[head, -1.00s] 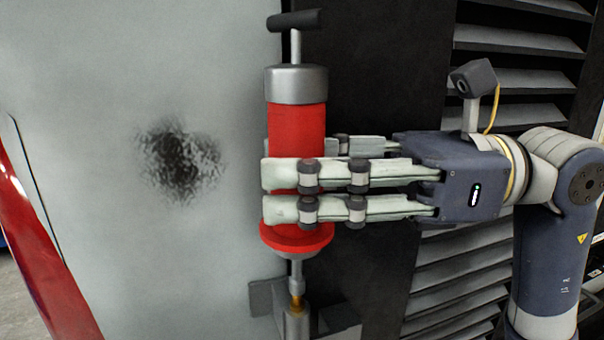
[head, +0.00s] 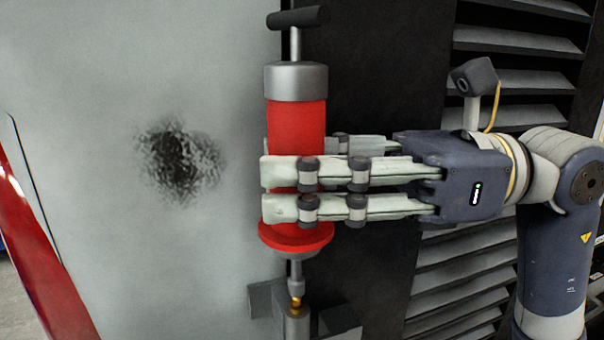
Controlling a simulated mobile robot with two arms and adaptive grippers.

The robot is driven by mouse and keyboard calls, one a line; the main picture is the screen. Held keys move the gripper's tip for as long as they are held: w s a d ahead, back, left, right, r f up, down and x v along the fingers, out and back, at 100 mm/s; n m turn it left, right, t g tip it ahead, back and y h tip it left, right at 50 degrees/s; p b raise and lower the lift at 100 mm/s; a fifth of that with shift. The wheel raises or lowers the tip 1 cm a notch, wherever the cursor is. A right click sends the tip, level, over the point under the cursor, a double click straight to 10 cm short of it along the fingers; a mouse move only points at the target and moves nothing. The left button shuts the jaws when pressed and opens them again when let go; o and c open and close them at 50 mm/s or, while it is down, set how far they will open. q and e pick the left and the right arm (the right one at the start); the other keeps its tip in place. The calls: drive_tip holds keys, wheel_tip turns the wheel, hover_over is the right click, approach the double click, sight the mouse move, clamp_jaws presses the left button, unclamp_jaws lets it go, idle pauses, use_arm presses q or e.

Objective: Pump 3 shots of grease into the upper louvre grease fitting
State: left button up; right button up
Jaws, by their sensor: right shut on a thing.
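The red grease gun (head: 297,127) stands upright in the middle of the head view, with a grey cap and a dark T-handle (head: 298,17) on a rod at its top. My right gripper (head: 275,190) comes in from the right and is shut around the red barrel. The gun's nozzle (head: 296,275) points down at a small brass grease fitting (head: 295,301) on top of a grey block (head: 296,325). Nozzle and fitting look very close or touching; I cannot tell which. My left gripper is not in view.
A pale grey panel (head: 90,90) with a dark rough patch (head: 180,160) fills the left. Dark louvre slats (head: 520,80) stand behind my right arm. A red curved edge (head: 40,260) shows at the lower left.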

sight(317, 115)
drive_tip(key=shift+f+b, duration=0.8)
drive_tip(key=shift+f, duration=0.2)
idle(0.8)
drive_tip(key=shift+r, duration=0.25)
drive_tip(key=shift+r+p, duration=0.6)
drive_tip(key=shift+r, duration=0.25)
idle(0.4)
drive_tip(key=shift+r+p, duration=1.8)
drive_tip(key=shift+r, duration=0.7)
drive_tip(key=shift+s+d+f+b, duration=0.1)
drive_tip(key=shift+s+d+b, duration=0.05)
drive_tip(key=shift+s, duration=0.25)
drive_tip(key=shift+s+d+b, duration=0.1)
drive_tip(key=shift+s+b, duration=0.05)
drive_tip(key=shift+s, duration=0.25)
drive_tip(key=s+d+b, duration=0.1)
drive_tip(key=s+d, duration=0.1)
drive_tip(key=s, duration=0.4)
